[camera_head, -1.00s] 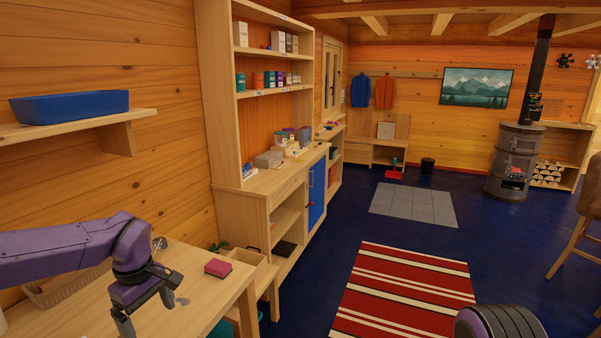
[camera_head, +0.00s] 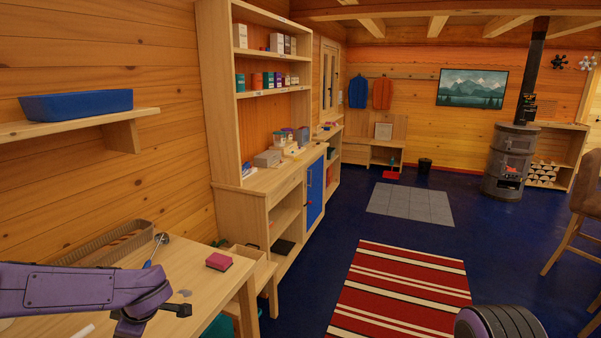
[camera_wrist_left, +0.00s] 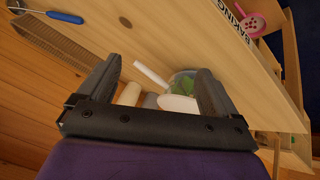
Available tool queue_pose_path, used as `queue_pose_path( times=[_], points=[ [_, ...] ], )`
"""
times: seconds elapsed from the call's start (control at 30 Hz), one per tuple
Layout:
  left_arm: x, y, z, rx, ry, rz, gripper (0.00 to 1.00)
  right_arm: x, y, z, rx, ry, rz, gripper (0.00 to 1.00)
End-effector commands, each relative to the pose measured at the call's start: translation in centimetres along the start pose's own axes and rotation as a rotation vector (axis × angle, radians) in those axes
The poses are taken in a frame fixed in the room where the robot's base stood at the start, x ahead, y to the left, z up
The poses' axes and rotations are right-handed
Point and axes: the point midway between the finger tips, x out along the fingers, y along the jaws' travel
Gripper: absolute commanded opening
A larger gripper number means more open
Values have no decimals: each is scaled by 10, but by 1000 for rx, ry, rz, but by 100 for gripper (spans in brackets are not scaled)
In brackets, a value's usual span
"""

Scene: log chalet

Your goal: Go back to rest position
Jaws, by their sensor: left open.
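My left arm comes in at the lower left of the head view, low over the wooden table (camera_head: 215,288). Beyond and between the fingers are a white stick (camera_wrist_left: 150,74), a clear container with something green (camera_wrist_left: 184,84) and a white round piece (camera_wrist_left: 178,103). I cannot tell their distance from the fingers. A rounded dark and purple part of my right arm shows at the lower right of the head view; its gripper is not visible.
A blue tray (camera_head: 78,104) rests on the wall shelf above. A tall cupboard (camera_head: 228,200) stands beyond. The floor around the striped rug (camera_head: 400,300) is clear.

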Motion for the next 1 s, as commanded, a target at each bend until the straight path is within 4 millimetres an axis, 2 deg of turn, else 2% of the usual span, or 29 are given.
queue_pose_path(
  times=[0.03, 0.1, 0.17, 0.27, 0.3, 0.37, 0.5, 0.6, 0.63, 0.7, 0.8, 1.0],
  points=[
    [28, -18, 16, 33, 71, 48, 93, 12, -1, 5, 0, 0, 0, 60],
    [64, -44, 41, 101, 141, 153, 93, 24, -2, 10, 0, 0, 0, 60],
    [90, -72, 67, 184, 151, 235, 93, 33, -3, 13, 0, 0, 0, 60],
    [124, -126, 109, 338, 98, 312, 93, 46, -4, 19, 0, 0, 0, 60],
    [135, -150, 123, 403, 65, 325, 93, 51, -5, 21, 0, 0, 0, 60],
    [150, -189, 144, 505, 8, 331, 93, 58, -5, 24, 0, 0, 0, 60],
    [175, -285, 176, 764, -122, 286, 93, 77, -7, 32, 0, 0, 0, 60],
    [187, -344, 184, 926, -182, 227, 93, 88, -8, 36, 0, 0, 0, 60],
    [190, -358, 184, 955, -189, 204, 93, 90, -8, 37, 0, 0, 0, 60],
    [198, -383, 184, 1007, -198, 163, 93, 96, -9, 40, 0, 0, 0, 60],
    [203, -400, 184, 1037, -212, 136, 93, 98, -9, 40, 0, 0, 0, 60],
    [202, -402, 183, 1036, -215, 131, 93, 97, -9, 40, 0, 0, 0, 60]
  ],
)
